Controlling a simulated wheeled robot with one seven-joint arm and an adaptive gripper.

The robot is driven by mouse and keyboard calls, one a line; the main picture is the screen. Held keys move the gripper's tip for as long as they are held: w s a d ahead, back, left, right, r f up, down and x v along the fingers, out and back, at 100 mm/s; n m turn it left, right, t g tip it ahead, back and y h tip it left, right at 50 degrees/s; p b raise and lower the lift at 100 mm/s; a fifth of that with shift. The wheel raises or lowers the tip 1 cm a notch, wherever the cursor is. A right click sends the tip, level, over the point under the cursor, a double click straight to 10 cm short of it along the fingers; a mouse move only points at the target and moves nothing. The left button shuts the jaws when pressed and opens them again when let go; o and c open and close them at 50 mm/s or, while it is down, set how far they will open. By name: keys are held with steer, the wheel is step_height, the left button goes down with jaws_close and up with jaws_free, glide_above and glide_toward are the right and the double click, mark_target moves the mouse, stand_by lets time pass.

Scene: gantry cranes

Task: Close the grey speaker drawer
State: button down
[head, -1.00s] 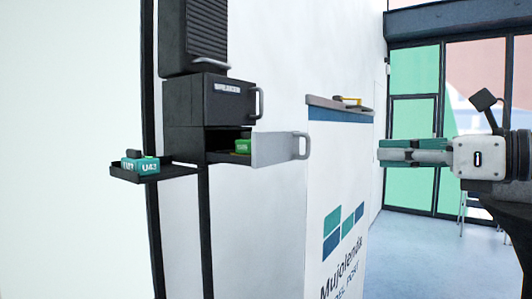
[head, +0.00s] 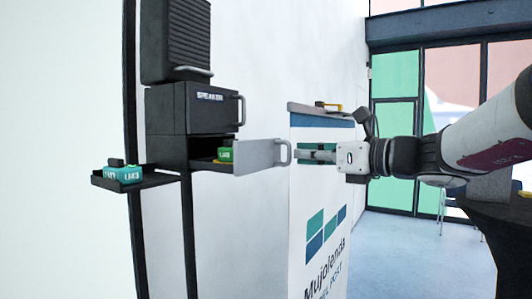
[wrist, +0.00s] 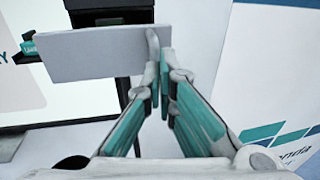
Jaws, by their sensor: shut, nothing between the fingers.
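The grey speaker drawer (head: 250,156) stands pulled out of the black cabinet, below the box labelled SPEAKER (head: 195,108). Its grey front has a handle (head: 285,153) at the right end, and a green item (head: 225,155) lies inside. My gripper (head: 299,153) is shut and empty, level with the handle and just right of it. In the wrist view the drawer front (wrist: 95,52) spans the upper left, and the fingertips (wrist: 163,72) are by its handle (wrist: 152,50). I cannot tell whether they touch it.
A small black tray (head: 150,181) with a teal item (head: 122,174) juts out left of the cabinet. A white counter panel (head: 318,215) with a logo stands below and behind my gripper, a yellow-handled object (head: 328,105) on its top. Open floor lies at right.

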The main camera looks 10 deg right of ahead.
steer(key=shift+w+a, duration=0.2)
steer(key=b+x, duration=0.1)
steer(key=x, duration=0.3)
steer(key=s+a+x, duration=0.1)
steer(key=x, duration=0.3)
steer(key=b+x, duration=0.1)
steer(key=x, duration=0.3)
steer(key=shift+s+a+r+b, duration=0.1)
steer(key=shift+s+a+b, duration=0.1)
steer(key=shift+a+b, duration=0.1)
steer(key=shift+w+a, duration=0.2)
steer(key=shift+a, duration=0.05)
steer(key=shift+a+r, duration=0.1)
steer(key=shift+r, duration=0.05)
steer(key=shift+s, duration=0.1)
